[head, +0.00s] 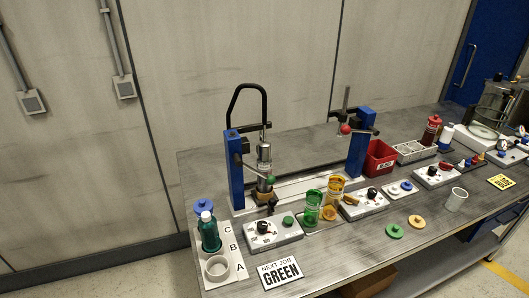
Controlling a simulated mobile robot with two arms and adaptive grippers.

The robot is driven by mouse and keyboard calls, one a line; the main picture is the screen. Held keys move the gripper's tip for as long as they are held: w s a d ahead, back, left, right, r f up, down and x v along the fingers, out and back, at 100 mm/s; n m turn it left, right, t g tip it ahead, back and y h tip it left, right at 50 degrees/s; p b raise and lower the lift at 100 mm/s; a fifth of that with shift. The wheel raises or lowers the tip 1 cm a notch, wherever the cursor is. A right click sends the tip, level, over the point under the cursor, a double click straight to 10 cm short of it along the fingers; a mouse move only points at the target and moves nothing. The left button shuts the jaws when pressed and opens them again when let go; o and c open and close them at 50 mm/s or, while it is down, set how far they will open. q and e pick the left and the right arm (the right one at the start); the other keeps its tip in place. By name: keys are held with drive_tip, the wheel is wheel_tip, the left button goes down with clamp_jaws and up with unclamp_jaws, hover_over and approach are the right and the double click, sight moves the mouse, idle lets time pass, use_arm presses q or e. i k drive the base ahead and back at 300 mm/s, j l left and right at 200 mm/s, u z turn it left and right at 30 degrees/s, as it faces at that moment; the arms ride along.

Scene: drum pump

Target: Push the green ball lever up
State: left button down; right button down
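A green ball (271,179) sits at the end of a thin lever (252,169) by the left blue post (235,170). The lever slopes down from the post toward the ball, in front of the metal pump cylinder (264,153). A red ball (345,129) is on a separate handle at the right blue post (360,145). Neither of my grippers is in view.
A control box (274,234) with a black knob and green button stands in front of the pump. A green cup (313,206) and amber cup (335,187) stand to its right. A teal bottle (210,234) is at left.

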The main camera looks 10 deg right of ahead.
sight(270, 180)
drive_tip(key=k+z, duration=0.25)
drive_tip(key=z, duration=0.15)
drive_tip(key=k+z, duration=0.25)
drive_tip(key=z, duration=0.2)
